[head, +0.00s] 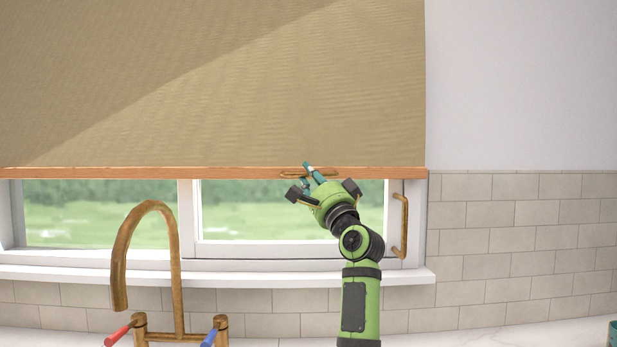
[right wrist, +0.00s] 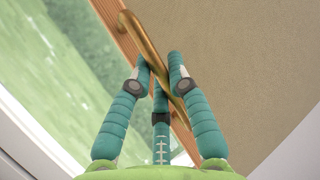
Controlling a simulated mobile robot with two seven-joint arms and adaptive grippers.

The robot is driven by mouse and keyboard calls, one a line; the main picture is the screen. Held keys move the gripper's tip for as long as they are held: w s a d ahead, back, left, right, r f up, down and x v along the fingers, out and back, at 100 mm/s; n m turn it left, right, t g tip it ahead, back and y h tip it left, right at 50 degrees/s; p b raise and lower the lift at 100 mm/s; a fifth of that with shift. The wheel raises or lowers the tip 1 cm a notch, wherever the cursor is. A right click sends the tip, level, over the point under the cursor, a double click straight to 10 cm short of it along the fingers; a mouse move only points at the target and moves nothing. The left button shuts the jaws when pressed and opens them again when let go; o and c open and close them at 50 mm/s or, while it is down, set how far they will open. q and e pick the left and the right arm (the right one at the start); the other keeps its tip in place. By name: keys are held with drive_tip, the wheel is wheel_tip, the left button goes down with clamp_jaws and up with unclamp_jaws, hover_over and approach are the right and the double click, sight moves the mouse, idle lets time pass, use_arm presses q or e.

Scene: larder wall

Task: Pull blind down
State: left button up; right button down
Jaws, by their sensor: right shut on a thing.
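The tan blind (head: 250,90) hangs over the upper part of the window. Its wooden bottom bar (head: 130,173) lies across the window, with the lower panes uncovered below it. A brass handle (head: 290,174) is fixed to the bar towards its right end. My right gripper (head: 309,172) is at this handle, reaching up from below. In the right wrist view its teal fingers (right wrist: 160,75) are closed around the brass handle (right wrist: 140,38), with the blind's fabric (right wrist: 235,60) behind. My left gripper is in neither view.
A brass tap (head: 175,265) with a red lever (head: 118,335) and a blue lever (head: 208,338) stands in front of the window at the left. The white sill (head: 230,278) runs under the window. A brass window handle (head: 402,225) is right of my right arm. The tiled wall (head: 520,240) at right is clear.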

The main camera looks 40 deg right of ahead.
drive_tip(key=c, duration=1.4)
unclamp_jaws()
drive_tip(key=shift+d+f, duration=0.1)
drive_tip(key=shift+f, duration=0.25)
drive_tip(key=shift+d, duration=0.1)
drive_tip(key=shift+r, duration=0.15)
wheel_tip(320, 180, up, 10)
drive_tip(key=shift+f, duration=0.1)
